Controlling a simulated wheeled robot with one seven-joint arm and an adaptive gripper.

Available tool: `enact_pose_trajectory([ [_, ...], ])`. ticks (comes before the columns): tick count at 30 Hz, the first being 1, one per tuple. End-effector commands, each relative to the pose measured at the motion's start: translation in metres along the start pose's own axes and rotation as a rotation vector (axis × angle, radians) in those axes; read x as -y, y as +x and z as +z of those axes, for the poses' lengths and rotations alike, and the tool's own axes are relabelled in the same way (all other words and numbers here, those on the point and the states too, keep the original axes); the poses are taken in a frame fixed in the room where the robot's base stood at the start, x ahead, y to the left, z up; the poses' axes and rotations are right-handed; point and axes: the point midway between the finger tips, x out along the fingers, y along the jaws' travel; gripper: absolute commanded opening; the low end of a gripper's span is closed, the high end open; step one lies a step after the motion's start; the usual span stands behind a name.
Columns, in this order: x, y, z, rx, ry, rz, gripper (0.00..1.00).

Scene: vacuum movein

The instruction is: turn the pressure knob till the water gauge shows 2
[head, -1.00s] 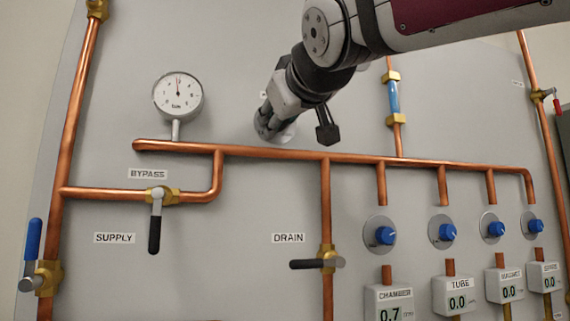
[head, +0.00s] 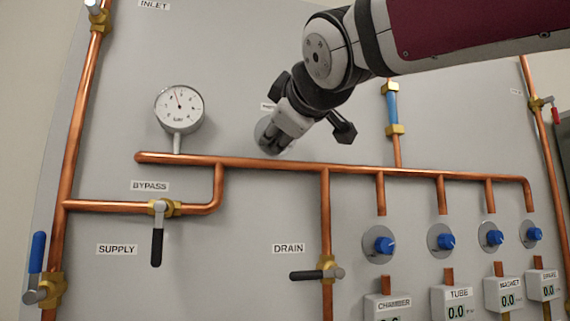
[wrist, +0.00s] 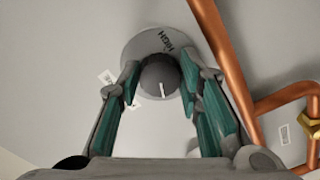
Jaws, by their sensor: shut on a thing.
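The pressure knob (wrist: 158,78) is dark grey and round with a white pointer line, in the wrist view. It sits on a grey disc (wrist: 146,45) marked HIGH. My gripper (wrist: 160,86) is shut on the knob, one finger on each side. In the head view my gripper (head: 280,139) is at the panel and hides the knob; only part of the disc (head: 263,128) shows. The round white water gauge (head: 179,106) stands on the copper pipe at the left. Its needle points up and slightly left; its numbers are too small to read surely.
A horizontal copper pipe (head: 240,161) runs just below my gripper. A bypass valve (head: 158,207), a drain valve (head: 327,270) and several blue knobs (head: 379,245) are lower down. The panel between gauge and gripper is clear.

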Motion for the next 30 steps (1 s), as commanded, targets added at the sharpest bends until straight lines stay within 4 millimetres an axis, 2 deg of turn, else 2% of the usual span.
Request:
enact_pose_trajectory([
  [9, 0.001, 0.001, 0.001, 0.002, -0.001, -0.003, 0.05],
  [10, 0.001, 0.001, 0.001, 0.002, -0.001, -0.003, 0.35],
  [12, 0.001, 0.001, 0.001, 0.002, -0.001, -0.002, 0.51],
  [13, 0.001, 0.001, 0.001, 0.002, -0.001, -0.002, 0.53],
  [23, 0.000, -0.002, 0.000, 0.000, 0.000, -0.001, 0.53],
  [26, 0.000, -0.011, -0.001, -0.001, -0.001, 0.001, 0.53],
  [30, 0.000, -0.035, -0.001, -0.002, 0.000, 0.001, 0.53],
])
